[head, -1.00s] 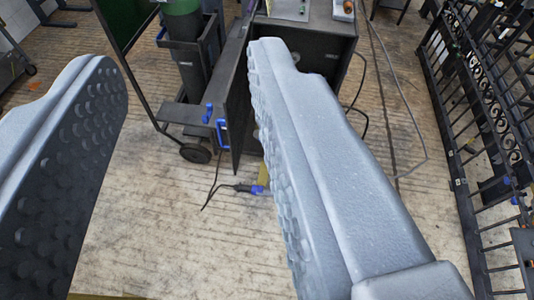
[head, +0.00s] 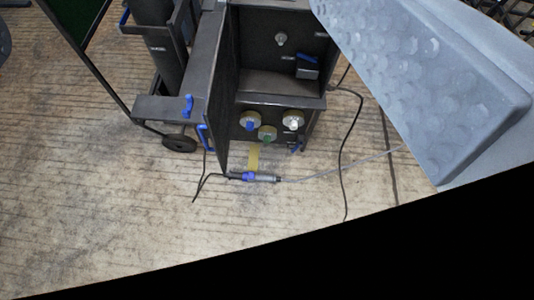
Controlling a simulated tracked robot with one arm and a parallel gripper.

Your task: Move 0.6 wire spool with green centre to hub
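The spool with the green centre (head: 267,133) sits in the lower part of the open dark cabinet (head: 283,86), between a blue-centred spool (head: 250,122) and a white-centred spool (head: 292,121). The 0.6 marking is too small to read. A small pale round fitting on the cabinet's upper back wall, perhaps the hub (head: 281,40), shows bare. One finger of my gripper (head: 430,90) fills the upper right, its dimpled inner face bare. The other finger is out of view. My gripper looks open and empty, apart from the spools.
The cabinet door (head: 220,95) stands open on the left, with a wheeled cart and dark cylinder (head: 155,45) beside it. A torch (head: 255,177) and cables lie on the floor in front. Black fills the lower right. Open floor lies left.

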